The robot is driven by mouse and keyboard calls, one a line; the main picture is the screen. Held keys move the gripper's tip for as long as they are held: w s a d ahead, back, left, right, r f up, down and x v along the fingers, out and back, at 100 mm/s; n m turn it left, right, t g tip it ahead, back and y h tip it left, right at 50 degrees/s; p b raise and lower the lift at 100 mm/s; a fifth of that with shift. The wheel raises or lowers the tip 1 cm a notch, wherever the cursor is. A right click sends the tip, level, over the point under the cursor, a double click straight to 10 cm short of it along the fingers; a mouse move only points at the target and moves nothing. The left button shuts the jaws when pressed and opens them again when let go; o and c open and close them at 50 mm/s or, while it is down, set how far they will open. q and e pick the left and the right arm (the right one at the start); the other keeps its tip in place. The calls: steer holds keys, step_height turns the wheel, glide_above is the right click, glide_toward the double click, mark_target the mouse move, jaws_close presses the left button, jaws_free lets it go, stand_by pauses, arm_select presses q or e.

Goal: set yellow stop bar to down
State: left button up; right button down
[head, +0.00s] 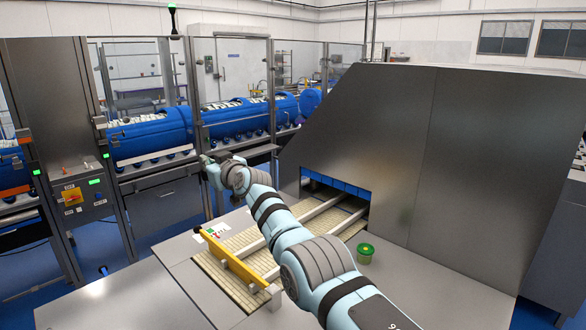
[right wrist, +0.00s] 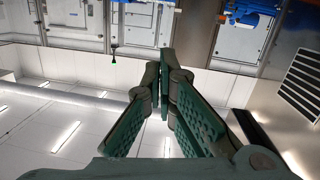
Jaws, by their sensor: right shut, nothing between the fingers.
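The yellow stop bar (head: 234,260) runs slantwise across the slatted conveyor belt (head: 217,273), near its front end. A small bracket (head: 274,296) stands at its near end, and a red and green marked piece (head: 215,233) is by its far end. I cannot tell how high the bar sits over the belt. My right gripper (head: 208,158) is beyond and above the bar, well apart from it. In the right wrist view the same gripper (right wrist: 165,62) has its green fingertips together with nothing between them. My left gripper is not in view.
A large grey metal hood (head: 440,150) covers the belt's far end. Blue drums (head: 150,137) lie behind glass panels at the back. A control post (head: 77,197) is at left. The table front is clear.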

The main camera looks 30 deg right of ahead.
steer(key=s+d, duration=0.1)
steer(key=s, duration=0.6)
steer(key=shift+s+r, duration=0.25)
steer(key=shift+r, duration=0.1)
